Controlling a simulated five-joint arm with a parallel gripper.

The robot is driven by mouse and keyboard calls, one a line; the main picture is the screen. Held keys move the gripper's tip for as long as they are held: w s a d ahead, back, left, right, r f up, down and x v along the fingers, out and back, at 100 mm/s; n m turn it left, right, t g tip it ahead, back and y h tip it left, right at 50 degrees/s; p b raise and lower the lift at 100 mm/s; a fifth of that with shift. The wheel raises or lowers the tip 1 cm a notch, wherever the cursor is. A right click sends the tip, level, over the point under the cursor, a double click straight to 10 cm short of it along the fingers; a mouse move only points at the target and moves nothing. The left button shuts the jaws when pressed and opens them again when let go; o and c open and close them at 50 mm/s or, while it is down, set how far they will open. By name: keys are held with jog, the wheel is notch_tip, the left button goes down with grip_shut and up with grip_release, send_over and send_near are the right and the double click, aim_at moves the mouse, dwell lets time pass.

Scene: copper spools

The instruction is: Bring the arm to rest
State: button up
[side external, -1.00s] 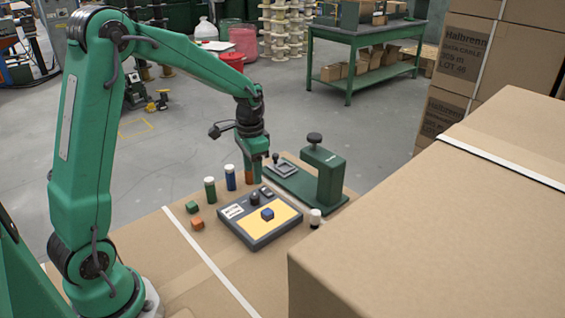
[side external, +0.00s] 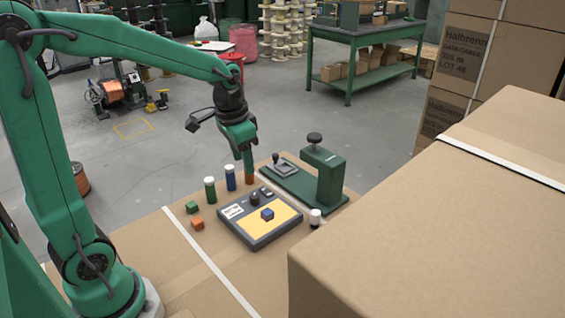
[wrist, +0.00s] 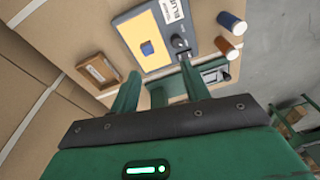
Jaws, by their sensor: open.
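My gripper (side external: 247,168) is above the cardboard surface, by the orange-brown cylinder (side external: 249,181) in the side view; its tips overlap the cylinder's top there, and I cannot tell the exact gap. In the wrist view my gripper's two green fingers (wrist: 158,88) stand apart with nothing between them, and the orange cylinder (wrist: 228,49) is off to their right. A blue cube (side external: 267,214) lies on the yellow pad of the dark panel (side external: 262,246).
A green cylinder (side external: 210,190) and a blue cylinder (side external: 231,178) stand left of my gripper. A green cube (side external: 192,207) and an orange cube (side external: 197,223) lie nearer. A green press (side external: 325,178) stands right. A large carton (side external: 430,200) fills the right foreground.

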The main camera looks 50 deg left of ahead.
jog(key=s+d+r+n+t, duration=0.1)
jog(key=s+d+r+t, duration=0.1)
jog(key=s, duration=0.5)
jog(key=s+d+r+t, duration=0.1)
jog(key=s+d+r, duration=0.2)
jog(key=s, duration=0.4)
jog(key=shift+d+r+n+t, duration=0.2)
jog(key=shift+n+t, duration=0.2)
dwell(0.5)
